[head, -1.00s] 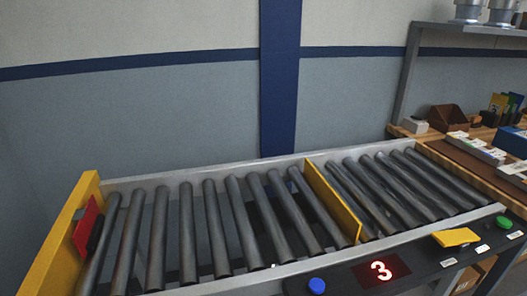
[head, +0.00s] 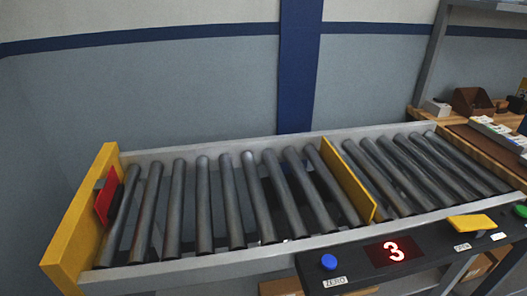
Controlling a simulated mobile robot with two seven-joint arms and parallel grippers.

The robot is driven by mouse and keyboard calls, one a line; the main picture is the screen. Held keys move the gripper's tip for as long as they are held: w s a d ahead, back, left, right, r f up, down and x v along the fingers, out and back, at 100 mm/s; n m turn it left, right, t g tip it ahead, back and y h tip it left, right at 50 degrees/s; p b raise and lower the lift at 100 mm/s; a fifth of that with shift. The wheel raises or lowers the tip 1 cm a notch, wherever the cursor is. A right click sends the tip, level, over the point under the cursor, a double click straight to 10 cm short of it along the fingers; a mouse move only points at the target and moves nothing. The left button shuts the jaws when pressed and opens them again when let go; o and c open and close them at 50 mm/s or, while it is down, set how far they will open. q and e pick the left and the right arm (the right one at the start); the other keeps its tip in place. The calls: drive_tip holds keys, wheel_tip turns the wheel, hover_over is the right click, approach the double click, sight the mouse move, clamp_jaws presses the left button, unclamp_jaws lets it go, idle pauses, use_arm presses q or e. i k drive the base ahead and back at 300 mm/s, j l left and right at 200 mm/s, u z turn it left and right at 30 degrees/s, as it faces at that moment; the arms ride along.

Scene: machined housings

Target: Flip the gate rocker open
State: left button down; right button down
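The yellow rocker (head: 472,222) sits on the dark control panel (head: 440,240) at the front right of the conveyor. It looks tilted, and a small white label lies below it. A yellow gate plate (head: 347,182) stands upright across the rollers, dividing the conveyor into a longer left part and a shorter right part. Neither of my grippers shows in the head view.
The panel also has a blue button (head: 329,262) labelled ZERO, a red display (head: 394,251) reading 3 and a green button (head: 521,211). A yellow end plate (head: 82,222) with a red pad (head: 107,197) closes the left end. The rollers (head: 230,200) are bare.

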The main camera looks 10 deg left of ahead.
sight(470, 223)
drive_tip(key=z, duration=1.3)
